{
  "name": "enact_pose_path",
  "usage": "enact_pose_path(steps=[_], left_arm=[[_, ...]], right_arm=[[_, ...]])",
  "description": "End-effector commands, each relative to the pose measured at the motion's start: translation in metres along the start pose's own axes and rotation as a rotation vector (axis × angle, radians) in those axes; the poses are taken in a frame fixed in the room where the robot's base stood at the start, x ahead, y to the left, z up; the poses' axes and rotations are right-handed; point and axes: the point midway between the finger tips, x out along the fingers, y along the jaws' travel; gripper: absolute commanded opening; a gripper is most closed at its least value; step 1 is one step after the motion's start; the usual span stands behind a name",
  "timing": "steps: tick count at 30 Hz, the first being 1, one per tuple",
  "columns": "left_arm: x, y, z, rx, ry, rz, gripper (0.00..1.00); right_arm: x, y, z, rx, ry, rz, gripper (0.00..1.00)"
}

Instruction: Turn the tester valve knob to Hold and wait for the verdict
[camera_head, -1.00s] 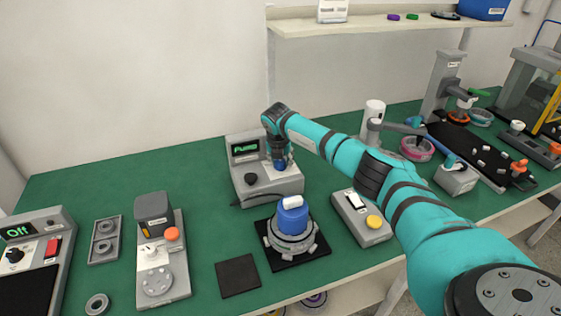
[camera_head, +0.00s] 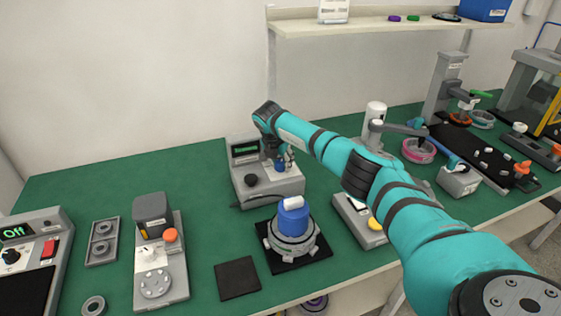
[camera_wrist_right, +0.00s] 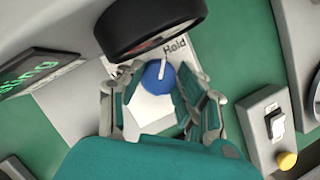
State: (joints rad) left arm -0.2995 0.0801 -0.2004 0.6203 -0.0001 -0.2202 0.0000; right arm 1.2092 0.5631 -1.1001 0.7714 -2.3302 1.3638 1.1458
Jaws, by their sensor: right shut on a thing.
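The grey tester (camera_head: 272,188) stands at the back middle of the green table. Its screen (camera_head: 244,149) has green text, too small to read in the head view; in the wrist view the screen (camera_wrist_right: 36,74) is cut off, with "ing" at the end. My right gripper (camera_head: 282,160) is at the tester's right side. In the right wrist view its fingers are around the blue valve knob (camera_wrist_right: 157,77). The knob's white pointer line points up toward the word "Hold" (camera_wrist_right: 175,46). My left gripper is out of view.
The hub with a blue cap (camera_head: 293,217) stands on a black pad in front. A grey box with a yellow button (camera_head: 375,223) is right of it, partly under my arm.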

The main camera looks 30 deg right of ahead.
Motion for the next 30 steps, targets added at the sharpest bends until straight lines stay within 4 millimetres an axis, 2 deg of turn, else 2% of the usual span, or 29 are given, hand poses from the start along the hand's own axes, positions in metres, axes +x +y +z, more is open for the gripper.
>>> enact_pose_path(steps=[1, 6, 17, 20, 30], left_arm=[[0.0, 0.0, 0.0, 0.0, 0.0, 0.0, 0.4], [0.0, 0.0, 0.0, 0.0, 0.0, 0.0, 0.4], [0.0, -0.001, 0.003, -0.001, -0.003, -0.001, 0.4], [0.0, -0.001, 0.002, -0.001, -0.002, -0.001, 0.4], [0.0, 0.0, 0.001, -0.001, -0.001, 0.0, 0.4]], right_arm=[[-0.001, 0.0, 0.001, 0.0, -0.002, 0.002, 0.37], [-0.001, 0.0, 0.001, 0.0, -0.001, 0.002, 0.58], [-0.006, 0.001, 0.001, -0.001, -0.002, 0.003, 0.58], [-0.02, 0.001, 0.002, -0.001, -0.003, 0.005, 0.58], [-0.091, 0.001, 0.001, -0.001, -0.003, 0.004, 0.58]])
